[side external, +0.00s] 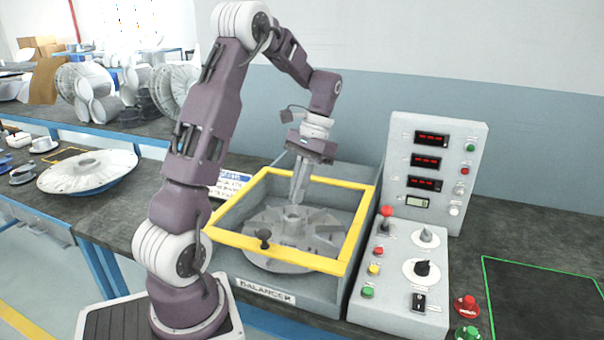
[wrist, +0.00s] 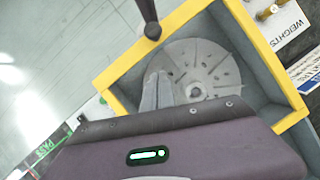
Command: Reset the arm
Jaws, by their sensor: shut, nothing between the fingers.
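My gripper (side external: 299,190) points down above the balancer, within the outline of its yellow frame in the side view. Its fingers are together with nothing between them. In the wrist view the shut fingers (wrist: 157,92) overlap the left part of the grey impeller. Part of the impeller is hidden by my gripper.
A control panel (side external: 400,285) with knobs and buttons stands right of the balancer, with a display box (side external: 432,170) behind it. A green-outlined area (side external: 545,305) lies empty at the right. A large disc (side external: 88,172) and blower parts sit on benches at the left.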

